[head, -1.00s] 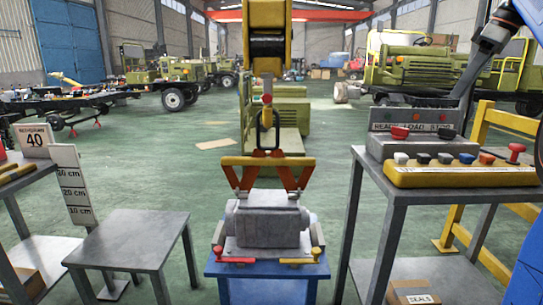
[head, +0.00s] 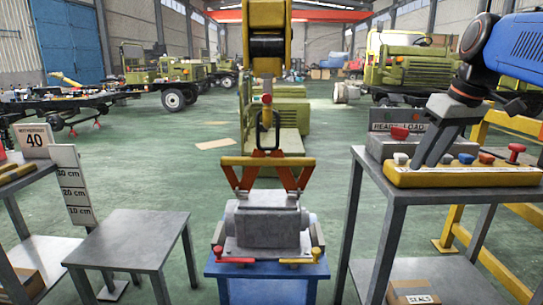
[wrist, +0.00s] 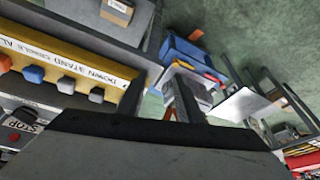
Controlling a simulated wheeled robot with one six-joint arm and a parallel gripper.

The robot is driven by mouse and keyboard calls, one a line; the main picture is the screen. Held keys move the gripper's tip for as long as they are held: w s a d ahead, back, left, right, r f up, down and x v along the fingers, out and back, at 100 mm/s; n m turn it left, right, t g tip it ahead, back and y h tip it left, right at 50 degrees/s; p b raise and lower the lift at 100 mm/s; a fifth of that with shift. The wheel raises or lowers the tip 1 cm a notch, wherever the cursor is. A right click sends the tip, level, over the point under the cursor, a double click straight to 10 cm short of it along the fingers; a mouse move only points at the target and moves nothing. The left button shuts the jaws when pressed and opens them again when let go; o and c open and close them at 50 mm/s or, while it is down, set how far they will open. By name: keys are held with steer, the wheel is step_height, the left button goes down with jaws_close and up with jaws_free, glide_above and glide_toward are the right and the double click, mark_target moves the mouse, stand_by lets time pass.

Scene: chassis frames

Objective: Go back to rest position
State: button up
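My gripper (head: 434,150) is at the right of the head view, pointing down in front of the control panel and hiding part of it. In the wrist view two dark fingers stand apart with nothing held between them, so it looks open. The yellow button box (head: 450,174) has several coloured buttons and a red mushroom knob (head: 516,150); it also shows in the wrist view (wrist: 75,55). Whether my fingers touch the panel cannot be told from the head view.
A grey casting (head: 268,222) sits on a blue stand (head: 265,272) below orange hoist tongs (head: 265,168). The panel stands on a grey table (head: 372,205). A yellow rail (head: 505,125) is behind it. An empty grey table (head: 132,238) is at left.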

steer(key=s+a+f+m, duration=0.1)
steer(key=s+a+f, duration=0.1)
steer(key=s+f, duration=0.4)
steer(key=s+a+f+m+h, duration=0.1)
steer(key=s+f, duration=0.5)
steer(key=f, duration=0.6)
steer(key=s+a+f+m+t, duration=0.1)
steer(key=s+a+f, duration=0.2)
steer(key=s+f, duration=0.3)
step_height(320, 180, down, 3)
steer(key=shift+s+r+m, duration=0.1)
steer(key=shift+s+m, duration=0.05)
steer(key=shift+m, duration=0.15)
steer(key=shift+a, duration=0.1)
